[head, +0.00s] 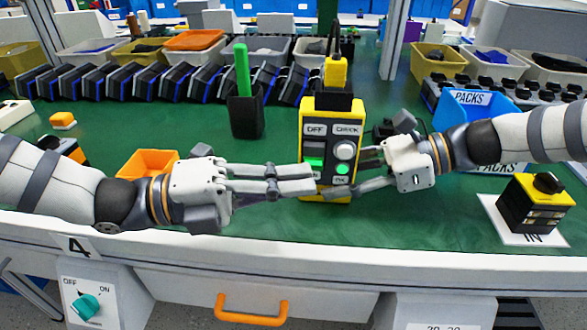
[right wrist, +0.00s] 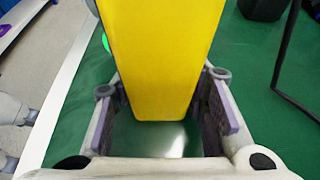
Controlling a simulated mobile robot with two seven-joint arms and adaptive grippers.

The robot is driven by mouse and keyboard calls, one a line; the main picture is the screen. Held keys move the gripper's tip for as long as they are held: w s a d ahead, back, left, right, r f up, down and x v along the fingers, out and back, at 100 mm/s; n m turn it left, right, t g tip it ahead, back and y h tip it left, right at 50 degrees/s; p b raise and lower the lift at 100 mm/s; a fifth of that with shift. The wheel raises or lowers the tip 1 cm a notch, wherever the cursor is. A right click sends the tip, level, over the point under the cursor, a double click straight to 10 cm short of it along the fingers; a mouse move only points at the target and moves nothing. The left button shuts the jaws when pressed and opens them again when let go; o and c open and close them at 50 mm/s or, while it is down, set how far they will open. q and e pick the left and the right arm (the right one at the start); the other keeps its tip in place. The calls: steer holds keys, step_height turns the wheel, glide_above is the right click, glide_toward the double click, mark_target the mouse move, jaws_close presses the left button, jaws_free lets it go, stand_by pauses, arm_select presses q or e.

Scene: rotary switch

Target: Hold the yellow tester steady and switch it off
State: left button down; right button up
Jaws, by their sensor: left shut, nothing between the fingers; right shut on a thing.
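The yellow tester (head: 332,108) stands upright on the green bench, its black front showing OFF and CHECK labels. A grey round knob (head: 345,150) sits under CHECK, with a lit green lamp (head: 343,169) below it. A green part (head: 313,163) shows under OFF, partly hidden by my left fingers. My left gripper (head: 312,181) is shut and empty, its fingertips at the tester's lower left front; contact cannot be told. My right gripper (head: 345,174) is shut on the tester from the right. In the right wrist view, the yellow body (right wrist: 160,60) lies between its fingers.
A black holder (head: 246,115) with a green stick stands behind left. An orange bin (head: 148,163) is behind my left arm. A second black-and-yellow unit (head: 535,205) sits on a white card at right. Blue PACKS bins (head: 470,110) stand behind my right arm.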

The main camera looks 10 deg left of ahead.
arm_select(q)
steer(key=shift+w+r, duration=0.1)
steer(key=shift+w, duration=0.85)
steer(key=shift+w, duration=0.1)
steer(key=shift+w+r, duration=0.25)
steer(key=shift+w, duration=0.05)
steer(key=s+a+r, duration=0.1)
steer(key=s+a, duration=0.5)
steer(key=a, duration=0.3)
steer(key=shift+s+a, duration=0.2)
steer(key=shift+a, duration=0.2)
